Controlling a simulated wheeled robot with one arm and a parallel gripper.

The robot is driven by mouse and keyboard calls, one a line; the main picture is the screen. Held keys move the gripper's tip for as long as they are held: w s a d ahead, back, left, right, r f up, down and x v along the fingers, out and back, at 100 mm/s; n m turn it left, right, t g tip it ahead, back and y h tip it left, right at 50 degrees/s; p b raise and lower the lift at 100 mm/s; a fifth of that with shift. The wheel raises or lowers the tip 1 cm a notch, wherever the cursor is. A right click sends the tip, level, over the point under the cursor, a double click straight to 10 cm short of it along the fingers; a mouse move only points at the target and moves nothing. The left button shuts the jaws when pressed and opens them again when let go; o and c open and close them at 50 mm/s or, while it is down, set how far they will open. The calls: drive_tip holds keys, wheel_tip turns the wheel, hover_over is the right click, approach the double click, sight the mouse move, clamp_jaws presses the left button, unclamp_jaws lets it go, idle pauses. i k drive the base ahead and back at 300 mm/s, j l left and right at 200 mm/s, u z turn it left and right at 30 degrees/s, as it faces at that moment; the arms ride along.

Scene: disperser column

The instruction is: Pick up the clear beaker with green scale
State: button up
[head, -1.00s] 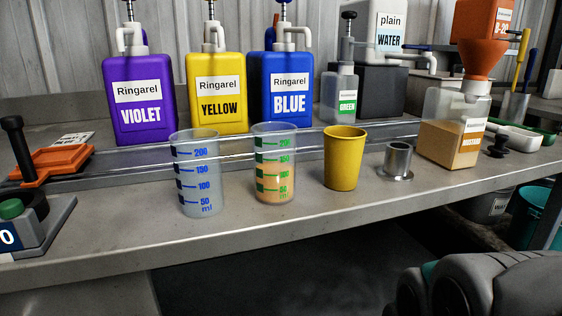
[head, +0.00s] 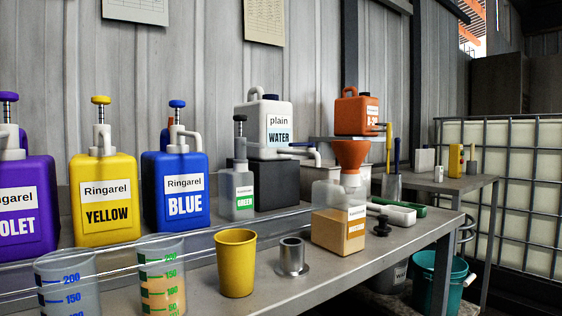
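The clear beaker with green scale (head: 162,276) stands upright on the grey metal bench, at the lower left of the head view. It holds a tan-orange content, and its base is cut off by the frame's bottom edge. A clear beaker with blue scale (head: 67,285) stands to its left, also cut off at the bottom. A yellow cup (head: 236,264) stands to its right. My gripper is not in view.
Violet, yellow (head: 104,196) and blue (head: 174,192) pump jugs stand behind the beakers. A metal cylinder (head: 291,257) and a funnel-topped bottle (head: 339,230) stand right of the cup. A teal bucket (head: 440,280) is beyond the bench's right end.

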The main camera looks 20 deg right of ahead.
sight(160, 258)
drive_tip(key=k+l+z, duration=0.2)
drive_tip(key=k, duration=0.25)
drive_tip(key=k+l+z, duration=0.2)
drive_tip(key=k+l, duration=0.2)
drive_tip(key=k, duration=0.1)
